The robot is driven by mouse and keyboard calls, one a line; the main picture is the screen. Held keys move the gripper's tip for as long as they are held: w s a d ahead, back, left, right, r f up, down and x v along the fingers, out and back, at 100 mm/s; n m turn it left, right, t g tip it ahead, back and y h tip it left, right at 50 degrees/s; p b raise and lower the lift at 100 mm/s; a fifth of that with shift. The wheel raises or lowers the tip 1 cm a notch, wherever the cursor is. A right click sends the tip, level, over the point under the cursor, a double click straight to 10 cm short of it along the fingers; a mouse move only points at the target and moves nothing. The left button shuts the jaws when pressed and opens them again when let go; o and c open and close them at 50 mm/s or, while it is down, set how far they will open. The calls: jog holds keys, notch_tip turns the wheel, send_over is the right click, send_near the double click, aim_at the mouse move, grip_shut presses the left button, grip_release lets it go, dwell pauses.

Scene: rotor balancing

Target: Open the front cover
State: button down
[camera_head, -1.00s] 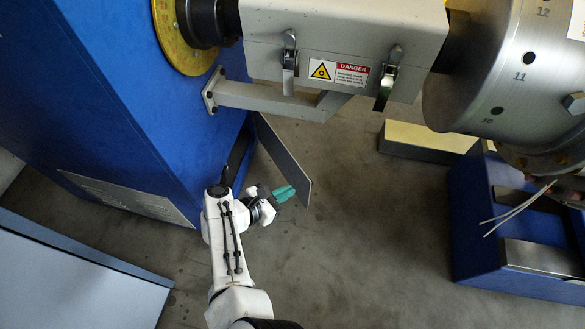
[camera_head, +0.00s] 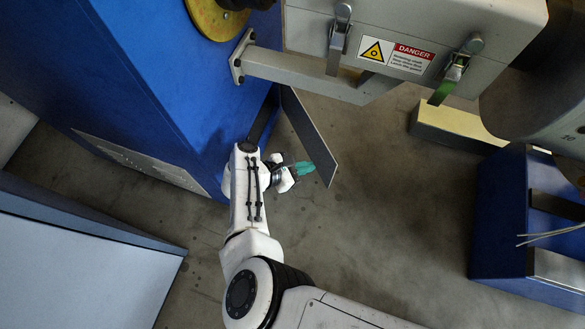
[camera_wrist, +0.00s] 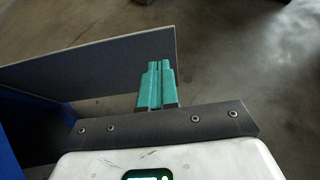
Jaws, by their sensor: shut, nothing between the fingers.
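A thin flat grey panel (camera_head: 309,133), which looks like the front cover, stands out at an angle from the blue machine cabinet (camera_head: 165,85). In the wrist view the panel (camera_wrist: 100,62) runs from the blue edge at left to just behind the fingers. My gripper (camera_head: 304,169) has teal fingers and is beside the panel's lower free end. In the wrist view the fingers (camera_wrist: 157,82) are together with nothing between them. They overlap the panel's end in the picture; I cannot tell whether they touch it.
A grey guard box (camera_head: 400,30) with a danger label and two latches hangs above on a bracket (camera_head: 300,72). A blue stand (camera_head: 505,220) and a pale block (camera_head: 455,122) are at right. A light-topped cabinet (camera_head: 80,270) is at lower left. Open floor (camera_head: 400,220) lies right of the panel.

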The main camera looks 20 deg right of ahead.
aim_at(332, 159)
jog(key=d, duration=0.3)
jog(key=d+f, duration=0.1)
jog(key=d, duration=0.1)
jog(key=shift+w, duration=0.35)
jog(key=shift+d, duration=0.35)
jog(key=shift+d, duration=0.1)
